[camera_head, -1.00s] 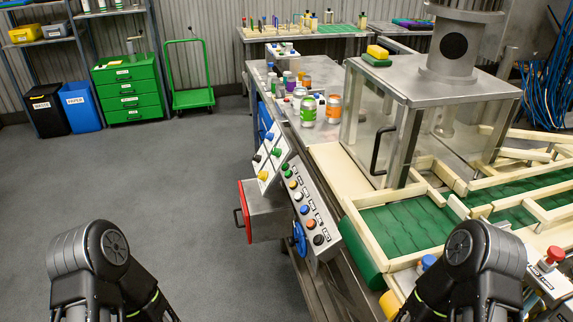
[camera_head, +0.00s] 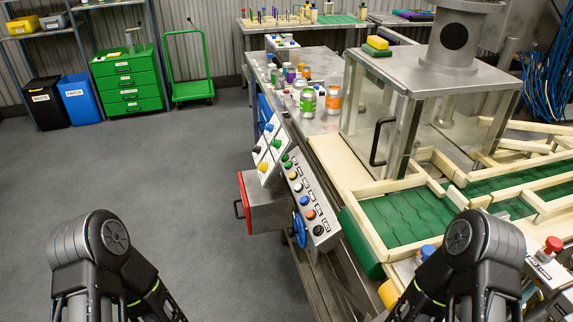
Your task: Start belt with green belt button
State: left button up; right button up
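A long grey control panel (camera_head: 311,198) slopes along the front left side of the machine with a row of buttons. A green button (camera_head: 287,163) is at its far end, followed by yellow, white, blue, orange-red and black ones. A smaller upright panel (camera_head: 267,160) beside it carries another green button (camera_head: 276,143) with blue, black and yellow ones. The labels are too small to read. The green conveyor belt (camera_head: 402,216) lies right of the long panel. Both my arms show at the bottom edge, apart from the panels; their grippers are below the picture.
A red-edged grey box (camera_head: 262,207) with a handle and a blue handwheel (camera_head: 299,230) stick out below the panels. Several cans (camera_head: 307,101) stand on the metal table behind. A red mushroom button (camera_head: 553,244) is at the right. Grey floor at left is clear.

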grip_shut()
dwell(1.4)
